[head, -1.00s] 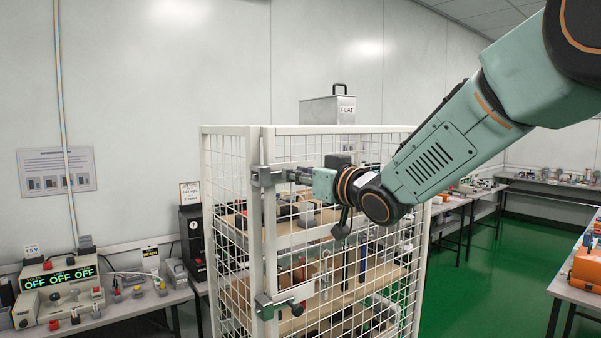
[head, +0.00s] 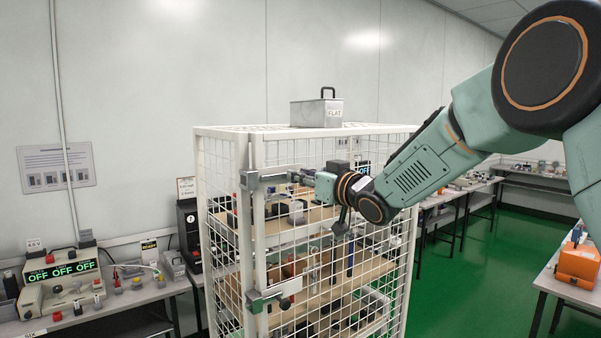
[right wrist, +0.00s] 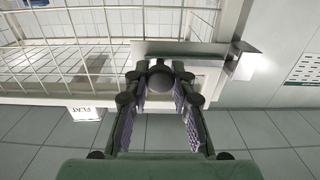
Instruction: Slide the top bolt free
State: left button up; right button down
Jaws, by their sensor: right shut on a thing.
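The top bolt (head: 265,179) is a grey metal slide bolt near the top of the white mesh cage's front corner post. My right gripper (head: 300,178) reaches it from the right, below the cage's top rail. In the right wrist view, the gripper (right wrist: 161,88) is shut on the bolt's dark round knob (right wrist: 160,78). The bolt's metal plate (right wrist: 185,48) shows just past the fingertips. In the head view the fingers hide the knob, and I cannot tell how far the bolt has slid. My left gripper is not in view.
A similar lower bolt (head: 268,298) sits on the same post. The white cage (head: 330,131) holds shelves of handheld devices. A grey box marked FLAT (head: 316,113) stands on top. Benches with instruments stand left and right; the green floor (head: 470,265) is clear.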

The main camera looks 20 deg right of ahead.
jog(key=c, duration=1.5)
grip_release()
jog(key=shift+d, duration=0.15)
jog(key=o, duration=0.4)
jog(key=shift+w+d+f, duration=0.1)
jog(key=shift+w+f, duration=0.05)
jog(key=shift+w, duration=0.15)
jog(key=shift+s+r, duration=0.2)
jog(key=shift+s, duration=0.2)
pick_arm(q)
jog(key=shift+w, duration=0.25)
pick_arm(e)
jog(key=v, duration=1.1)
jog(key=shift+f, duration=0.15)
jog(key=shift+s+d, duration=0.1)
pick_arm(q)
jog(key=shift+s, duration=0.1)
pick_arm(e)
jog(key=shift+s, duration=0.2)
